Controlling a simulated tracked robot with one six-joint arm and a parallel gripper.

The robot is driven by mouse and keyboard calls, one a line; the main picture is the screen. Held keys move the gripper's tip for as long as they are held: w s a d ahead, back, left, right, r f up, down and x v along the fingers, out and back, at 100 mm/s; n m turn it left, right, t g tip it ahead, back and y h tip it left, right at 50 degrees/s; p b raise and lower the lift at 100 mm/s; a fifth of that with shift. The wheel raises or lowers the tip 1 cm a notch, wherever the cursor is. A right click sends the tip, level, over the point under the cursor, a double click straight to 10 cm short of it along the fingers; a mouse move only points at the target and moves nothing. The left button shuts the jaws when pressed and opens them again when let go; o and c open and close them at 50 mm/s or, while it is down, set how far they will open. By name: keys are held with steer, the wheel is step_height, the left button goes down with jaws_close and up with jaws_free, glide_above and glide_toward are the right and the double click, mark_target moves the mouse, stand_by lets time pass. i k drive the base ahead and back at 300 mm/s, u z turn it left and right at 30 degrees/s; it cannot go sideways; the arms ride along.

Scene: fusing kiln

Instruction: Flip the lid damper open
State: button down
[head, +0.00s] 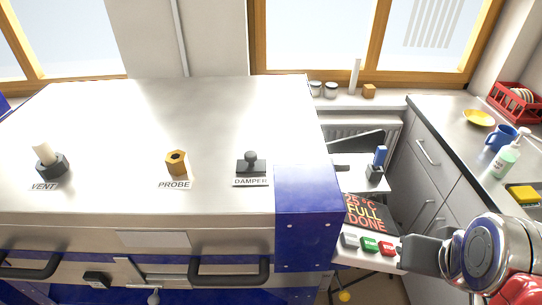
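My gripper (402,252) is at the lower right, to the right of the kiln and well apart from the damper. Its dark end points left, beside the red button of the control panel. I cannot tell if the fingers are apart, and I see nothing held.
The lid also bears a VENT plug (48,160) and a brass PROBE fitting (177,162). A control panel (367,213) with green and red buttons stands between the kiln and my gripper. A blue corner post (308,205) edges the kiln. A counter (455,135) runs along the right.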

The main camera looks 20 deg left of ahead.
mark_target(251, 164)
steer(key=z, duration=0.15)
steer(key=k, duration=0.9)
steer(key=u, duration=1.75)
steer(key=i, duration=0.5)
steer(key=u, duration=0.15)
